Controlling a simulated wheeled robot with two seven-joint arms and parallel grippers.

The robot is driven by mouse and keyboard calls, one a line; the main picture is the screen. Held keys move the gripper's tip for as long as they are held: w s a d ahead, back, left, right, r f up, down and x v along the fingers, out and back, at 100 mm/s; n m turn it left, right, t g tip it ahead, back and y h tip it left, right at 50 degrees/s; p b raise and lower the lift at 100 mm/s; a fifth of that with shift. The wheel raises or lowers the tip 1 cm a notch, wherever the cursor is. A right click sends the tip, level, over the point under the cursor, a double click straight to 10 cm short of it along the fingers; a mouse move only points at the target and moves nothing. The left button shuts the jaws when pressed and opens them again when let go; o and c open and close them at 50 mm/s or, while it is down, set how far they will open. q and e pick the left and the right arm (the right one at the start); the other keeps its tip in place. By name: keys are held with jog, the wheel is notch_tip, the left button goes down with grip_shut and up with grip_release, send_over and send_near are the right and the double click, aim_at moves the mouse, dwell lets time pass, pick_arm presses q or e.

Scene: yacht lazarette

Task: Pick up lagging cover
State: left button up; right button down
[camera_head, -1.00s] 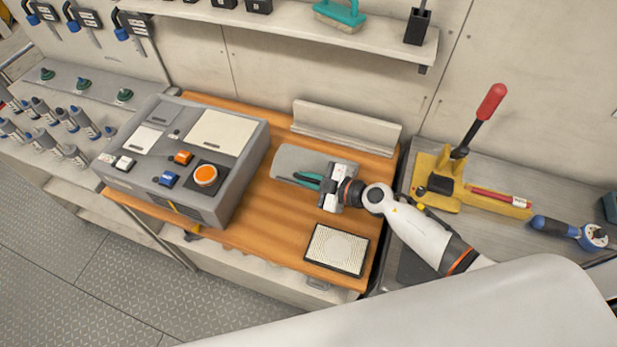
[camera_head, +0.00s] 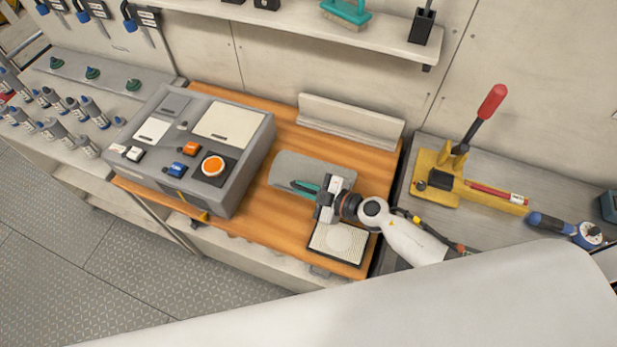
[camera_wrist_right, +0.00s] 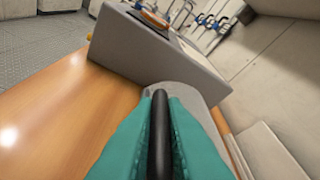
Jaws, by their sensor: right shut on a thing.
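The lagging cover appears to be the grey curved shell (camera_head: 297,168) over the wooden bench top; it also shows in the right wrist view (camera_wrist_right: 182,93). My right gripper (camera_head: 308,188) comes in from the right and is shut on it. In the right wrist view its teal fingers (camera_wrist_right: 158,135) close on a dark bar, which looks like the cover's handle. The gripper hides the cover's right front part. I cannot tell whether the cover touches the wood. My left gripper is not in view.
A grey control box (camera_head: 200,150) with an orange button stands left of the cover. A pale angled rail (camera_head: 350,120) lies behind it. A dark-framed ribbed panel (camera_head: 338,243) lies in front, partly under my wrist. A yellow lever tool (camera_head: 440,175) stands to the right.

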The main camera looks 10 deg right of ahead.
jog(key=s+a+p, duration=0.2)
jog(key=s+a, duration=0.2)
jog(key=s, duration=0.2)
jog(key=shift+s+a, duration=0.2)
jog(key=shift+s, duration=0.05)
dwell(0.3)
jog(key=shift+d, duration=0.1)
